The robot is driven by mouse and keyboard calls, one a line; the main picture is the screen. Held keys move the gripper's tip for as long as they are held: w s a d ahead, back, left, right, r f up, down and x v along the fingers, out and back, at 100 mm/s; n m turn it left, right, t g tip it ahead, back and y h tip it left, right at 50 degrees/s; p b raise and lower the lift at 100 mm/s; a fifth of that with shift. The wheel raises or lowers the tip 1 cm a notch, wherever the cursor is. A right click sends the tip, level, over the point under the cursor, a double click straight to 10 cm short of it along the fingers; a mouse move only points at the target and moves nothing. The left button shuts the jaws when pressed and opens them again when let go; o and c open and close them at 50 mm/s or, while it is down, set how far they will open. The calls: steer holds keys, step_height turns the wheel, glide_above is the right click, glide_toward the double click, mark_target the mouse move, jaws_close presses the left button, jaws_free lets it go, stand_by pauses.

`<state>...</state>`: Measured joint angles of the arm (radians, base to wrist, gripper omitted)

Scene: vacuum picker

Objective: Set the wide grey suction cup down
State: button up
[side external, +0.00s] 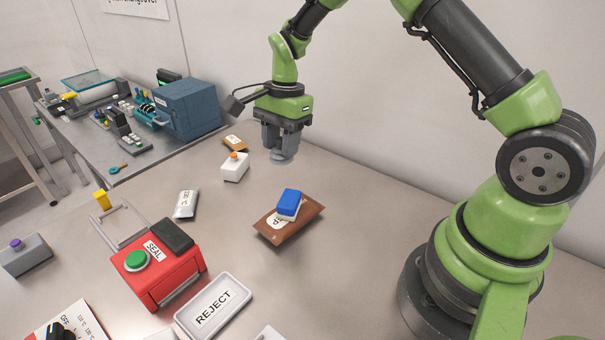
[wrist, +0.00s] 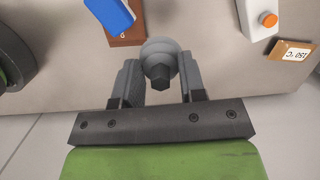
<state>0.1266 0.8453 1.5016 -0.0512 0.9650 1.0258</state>
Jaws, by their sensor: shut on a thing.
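The wide grey suction cup (side external: 284,158) hangs under my gripper (side external: 281,142) in the side view, its round lip facing down. My gripper is shut on it. The wrist view shows the cup (wrist: 161,62) between the two fingers of my gripper (wrist: 160,80), with its dark hex fitting toward the camera. In the side view the cup looks above the table at the back, to the right of a white box with an orange button. The exact gap beneath it is hard to tell.
The white box (side external: 235,167) and a small brown packet (side external: 235,143) stand left of the gripper. A brown pouch (side external: 272,232) with a blue-and-white block (side external: 289,203) lies in front. A red sealer (side external: 155,272) and the REJECT tray (side external: 238,284) are nearer. Table right of the pouch (side external: 370,215) is clear.

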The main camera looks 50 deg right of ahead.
steer(key=w+d+m, duration=0.2)
steer(key=d+m, duration=0.2)
steer(key=d, duration=0.5)
steer(key=shift+t, duration=0.3)
steer(key=shift+m, duration=0.3)
steer(key=f, duration=0.5)
steer(key=shift+w+d+f, duration=0.15)
steer(key=shift+d+f, duration=0.05)
steer(key=shift+f, duration=2.15)
steer(key=o, duration=0.9)
steer(key=shift+f, duration=0.1)
